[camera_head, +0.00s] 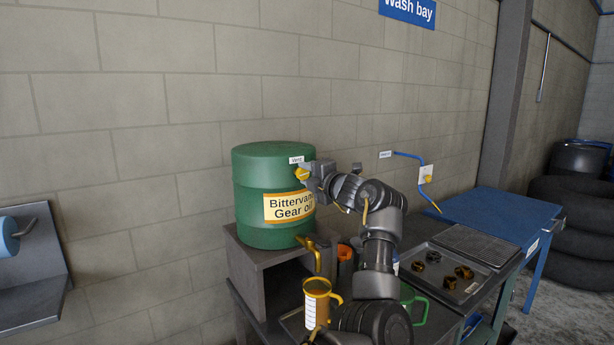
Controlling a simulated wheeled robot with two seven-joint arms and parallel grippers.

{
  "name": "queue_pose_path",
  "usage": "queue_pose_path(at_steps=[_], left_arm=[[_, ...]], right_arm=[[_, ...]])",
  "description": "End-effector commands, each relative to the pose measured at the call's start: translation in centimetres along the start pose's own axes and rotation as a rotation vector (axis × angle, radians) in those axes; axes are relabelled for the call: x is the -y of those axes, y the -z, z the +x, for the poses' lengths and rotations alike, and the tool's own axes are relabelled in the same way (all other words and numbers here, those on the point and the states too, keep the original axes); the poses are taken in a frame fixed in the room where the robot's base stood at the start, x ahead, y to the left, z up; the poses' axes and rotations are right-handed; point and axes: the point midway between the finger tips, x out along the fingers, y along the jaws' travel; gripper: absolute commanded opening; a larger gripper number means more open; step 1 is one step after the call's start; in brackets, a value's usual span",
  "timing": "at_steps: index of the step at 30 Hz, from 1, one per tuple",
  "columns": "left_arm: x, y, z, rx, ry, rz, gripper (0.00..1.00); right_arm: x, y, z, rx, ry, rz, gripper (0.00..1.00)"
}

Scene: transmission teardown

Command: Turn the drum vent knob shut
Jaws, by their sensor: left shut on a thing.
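The green drum (262,195) labelled "Bittervan Gear oil" stands on a grey stand left of centre. Its yellow vent knob (301,174) sits on the drum's upper right side, just below a small white vent label (296,160). My left gripper (308,175) reaches it from the right and is shut on the knob. The gripper partly hides the knob, so I cannot tell its turned position. A yellow tap (312,252) sticks out low on the drum's front. My right gripper is not in view.
A yellow measuring jug (316,302) stands below the tap, beside my arm. A green-handled vessel (412,304) is partly behind my arm. A tray with dark and gold parts (445,272) and a blue table (500,214) lie to the right.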

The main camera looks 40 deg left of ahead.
Motion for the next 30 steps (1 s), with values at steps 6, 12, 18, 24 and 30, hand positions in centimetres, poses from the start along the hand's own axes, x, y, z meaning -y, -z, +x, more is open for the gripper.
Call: queue_pose_path(at_steps=[6,12,18,24,30], left_arm=[[-0.05,-0.03,0.01,0.001,-0.002,0.095,0.12],[-0.04,-0.03,0.01,0.001,-0.002,0.137,0.12],[-0.04,-0.03,0.01,0.001,-0.002,0.148,0.12],[-0.04,-0.02,0.01,0.001,-0.002,0.148,0.12],[-0.02,-0.01,0.02,0.001,-0.002,0.147,0.51]], right_arm=[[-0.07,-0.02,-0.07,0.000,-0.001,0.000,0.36],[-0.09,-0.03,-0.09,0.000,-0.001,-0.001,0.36],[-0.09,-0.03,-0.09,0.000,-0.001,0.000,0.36],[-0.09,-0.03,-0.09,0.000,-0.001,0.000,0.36],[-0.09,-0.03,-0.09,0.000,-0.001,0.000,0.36]])
